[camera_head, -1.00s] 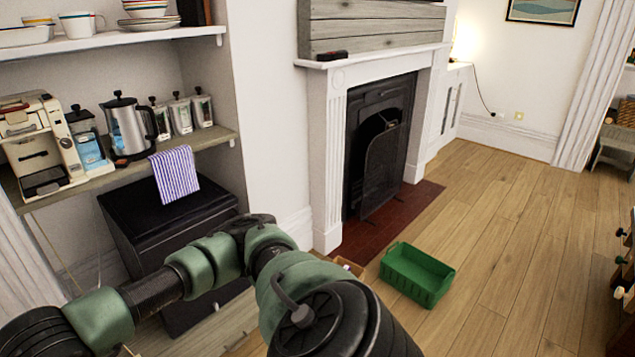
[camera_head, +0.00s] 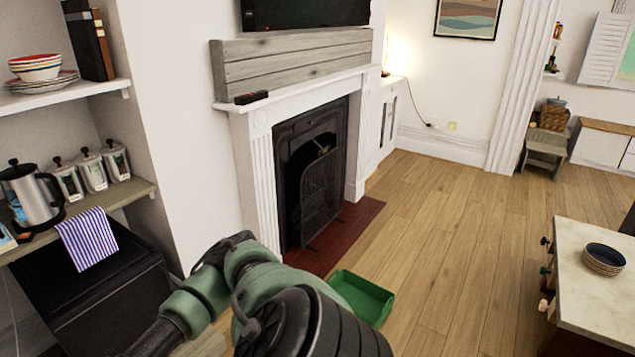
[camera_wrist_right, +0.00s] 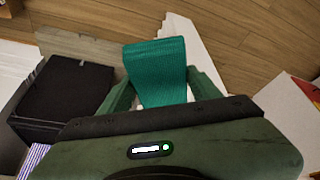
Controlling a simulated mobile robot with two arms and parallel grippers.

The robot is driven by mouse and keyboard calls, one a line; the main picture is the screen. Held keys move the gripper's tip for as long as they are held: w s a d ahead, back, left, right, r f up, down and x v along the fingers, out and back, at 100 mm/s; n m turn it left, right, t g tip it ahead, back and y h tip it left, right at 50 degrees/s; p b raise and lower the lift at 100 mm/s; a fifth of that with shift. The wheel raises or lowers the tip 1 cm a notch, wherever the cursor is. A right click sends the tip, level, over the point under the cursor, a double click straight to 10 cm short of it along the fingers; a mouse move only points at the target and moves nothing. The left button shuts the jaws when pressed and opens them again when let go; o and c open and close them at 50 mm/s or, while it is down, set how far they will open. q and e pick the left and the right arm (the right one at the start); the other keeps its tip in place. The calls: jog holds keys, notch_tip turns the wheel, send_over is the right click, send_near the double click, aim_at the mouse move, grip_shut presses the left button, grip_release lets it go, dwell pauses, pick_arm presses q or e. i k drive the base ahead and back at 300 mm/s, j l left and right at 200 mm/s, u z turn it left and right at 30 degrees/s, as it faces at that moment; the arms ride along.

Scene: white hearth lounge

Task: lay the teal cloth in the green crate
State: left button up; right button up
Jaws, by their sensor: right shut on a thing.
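The green crate (camera_head: 362,299) stands on the wooden floor in front of the hearth in the head view. It looks empty in the part I see; my arm hides its near left part. In the right wrist view my right gripper (camera_wrist_right: 162,84) is shut on the teal cloth (camera_wrist_right: 156,62), which is folded into a narrow strip between the fingers. The crate cannot be made out in the wrist view. One of my arms crosses the lower middle of the head view, but no gripper fingers show there. My left gripper is not in view.
A black cabinet (camera_head: 95,290) with a striped towel (camera_head: 87,238) above it is at the left. The fireplace (camera_head: 310,175) is behind the crate. A marble-topped counter (camera_head: 598,290) with a stack of bowls (camera_head: 603,259) is at the right. Open floor (camera_head: 455,230) lies between.

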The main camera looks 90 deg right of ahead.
aim_at(356, 304)
jog(key=k+l, duration=0.25)
jog(key=l, duration=0.2)
jog(key=k+l+z, duration=0.15)
jog(key=l, duration=0.3)
jog(key=k+l, duration=0.25)
jog(key=l, duration=0.2)
jog(key=k+l+z, duration=0.1)
jog(key=l, duration=0.35)
jog(key=k+l, duration=0.3)
jog(key=l, duration=0.2)
jog(key=k+l+z, duration=0.15)
jog(key=l, duration=0.35)
jog(key=k+l, duration=0.2)
jog(key=l, duration=0.3)
jog(key=k+l+z, duration=0.1)
jog(key=l, duration=0.4)
jog(key=k, duration=0.05)
